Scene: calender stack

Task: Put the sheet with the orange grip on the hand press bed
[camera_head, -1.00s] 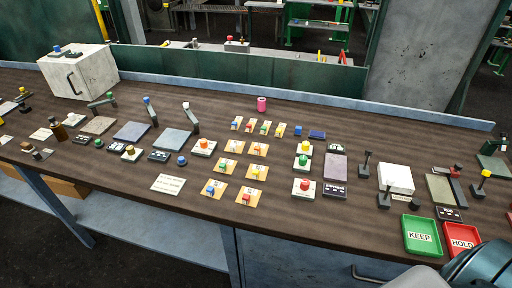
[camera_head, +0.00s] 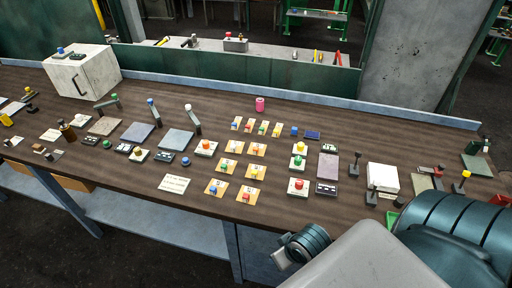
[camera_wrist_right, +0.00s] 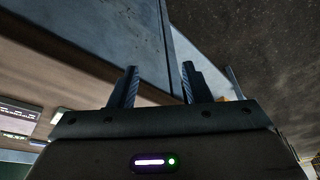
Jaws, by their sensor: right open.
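Several small tan sheets with coloured grips lie mid-bench in the head view. One sheet (camera_head: 261,152) has a reddish-orange grip and another sheet (camera_head: 231,149) beside it also looks warm-coloured; I cannot tell for sure which grip is orange. Flat plates with upright levers stand to the left, such as the grey plate (camera_head: 176,139) and bluish plate (camera_head: 138,132); I cannot tell which is the hand press bed. My right gripper (camera_wrist_right: 158,88) is open and empty, its fingers apart against the bench frame and floor. My left gripper is not in view.
A white box (camera_head: 83,76) stands at the back left. A pink cylinder (camera_head: 260,104) stands at the back. A white block (camera_head: 383,178) and dark posts stand at the right. My right arm covers the front right corner. Bare wood lies along the front left edge.

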